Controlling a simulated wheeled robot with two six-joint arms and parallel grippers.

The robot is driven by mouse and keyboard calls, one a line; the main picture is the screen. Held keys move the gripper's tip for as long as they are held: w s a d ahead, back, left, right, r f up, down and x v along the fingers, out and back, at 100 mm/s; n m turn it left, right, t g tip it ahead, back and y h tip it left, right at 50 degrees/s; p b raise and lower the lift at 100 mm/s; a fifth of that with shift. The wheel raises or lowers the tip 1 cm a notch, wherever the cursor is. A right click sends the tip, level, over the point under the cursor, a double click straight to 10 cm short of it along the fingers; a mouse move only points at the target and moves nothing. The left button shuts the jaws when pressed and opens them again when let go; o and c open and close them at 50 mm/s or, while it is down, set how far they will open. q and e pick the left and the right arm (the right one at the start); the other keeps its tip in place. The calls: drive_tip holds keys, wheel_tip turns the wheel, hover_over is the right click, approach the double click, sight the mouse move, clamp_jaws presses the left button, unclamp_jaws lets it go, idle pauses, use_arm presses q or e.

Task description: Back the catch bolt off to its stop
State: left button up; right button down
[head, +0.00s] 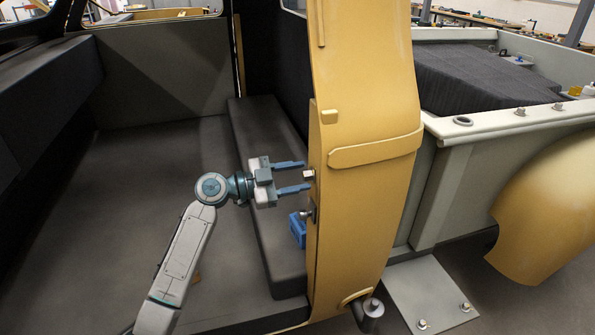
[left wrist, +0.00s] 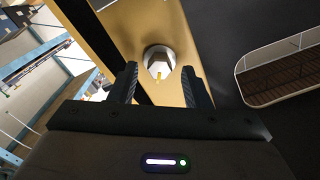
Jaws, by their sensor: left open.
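The catch bolt (head: 308,174) sticks out of the inner edge of the yellow pillar (head: 360,110). My left gripper (head: 305,176) is open, with one finger above the bolt and one below it in the head view. In the left wrist view the bolt head (left wrist: 158,57) is pale and faceted with a small yellow mark, and it sits ahead between the two open fingers (left wrist: 159,69). I see gaps on both sides, so the fingers do not appear to touch it. My right gripper is not in view.
A blue block (head: 298,229) with a dark fitting sits on the pillar edge just below the bolt. A dark grey sill (head: 265,180) runs behind my left gripper. A pale plate with bolts (head: 425,290) lies right of the pillar's foot. The dark floor at left is clear.

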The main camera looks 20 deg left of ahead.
use_arm(q)
drive_tip(key=shift+w+d, duration=0.15)
drive_tip(key=shift+d, duration=0.1)
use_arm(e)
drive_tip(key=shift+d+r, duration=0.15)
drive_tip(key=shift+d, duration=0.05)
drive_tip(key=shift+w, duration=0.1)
use_arm(q)
clamp_jaws()
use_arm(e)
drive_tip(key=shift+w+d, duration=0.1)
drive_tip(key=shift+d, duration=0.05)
use_arm(q)
drive_tip(key=shift+f, duration=0.1)
